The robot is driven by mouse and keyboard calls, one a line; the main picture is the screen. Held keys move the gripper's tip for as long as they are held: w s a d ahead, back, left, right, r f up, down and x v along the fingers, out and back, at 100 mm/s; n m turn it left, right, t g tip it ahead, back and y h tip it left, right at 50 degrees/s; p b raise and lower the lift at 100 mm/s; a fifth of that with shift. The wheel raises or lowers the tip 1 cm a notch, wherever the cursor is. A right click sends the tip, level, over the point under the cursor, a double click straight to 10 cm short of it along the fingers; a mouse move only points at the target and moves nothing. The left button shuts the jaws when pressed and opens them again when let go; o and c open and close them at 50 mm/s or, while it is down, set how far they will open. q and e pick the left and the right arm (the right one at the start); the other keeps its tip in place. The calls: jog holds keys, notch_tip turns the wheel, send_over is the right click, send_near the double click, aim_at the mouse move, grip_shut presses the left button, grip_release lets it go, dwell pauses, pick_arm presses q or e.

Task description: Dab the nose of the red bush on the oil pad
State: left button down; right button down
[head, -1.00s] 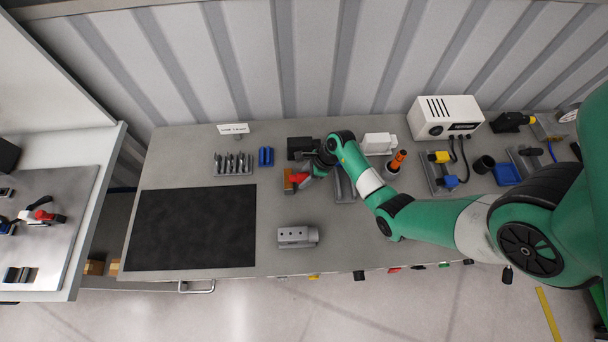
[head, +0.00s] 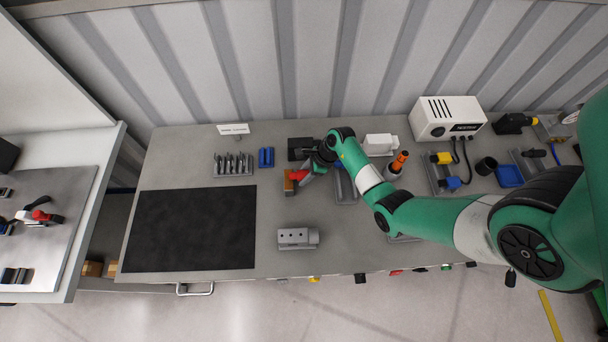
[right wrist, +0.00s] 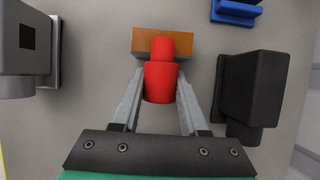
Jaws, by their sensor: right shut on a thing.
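My right gripper (right wrist: 160,92) is shut on the red bush (right wrist: 160,82), its two grey fingers on either side of it. The bush's narrower nose (right wrist: 162,47) points away from the gripper and overlaps the orange-brown oil pad (right wrist: 163,38) in the right wrist view. I cannot tell whether nose and pad touch. In the head view the red bush (head: 298,174) is at my right gripper (head: 304,175), just beside the pad (head: 289,186). My left gripper is not in view.
Dark blocks (right wrist: 252,88) stand on both sides of the gripper. A blue holder (head: 265,157) and a rack of grey pins (head: 233,163) are to the left. A grey drilled block (head: 297,238) lies in front. The black mat (head: 190,228) is bare.

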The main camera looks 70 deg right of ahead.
aim_at(301, 173)
jog(key=shift+f+b, duration=0.4)
jog(key=shift+f, duration=0.2)
dwell(0.5)
notch_tip(301, 173, up, 5)
jog(key=p, duration=0.5)
jog(key=shift+r+p, duration=0.15)
jog(key=shift+p, duration=0.25)
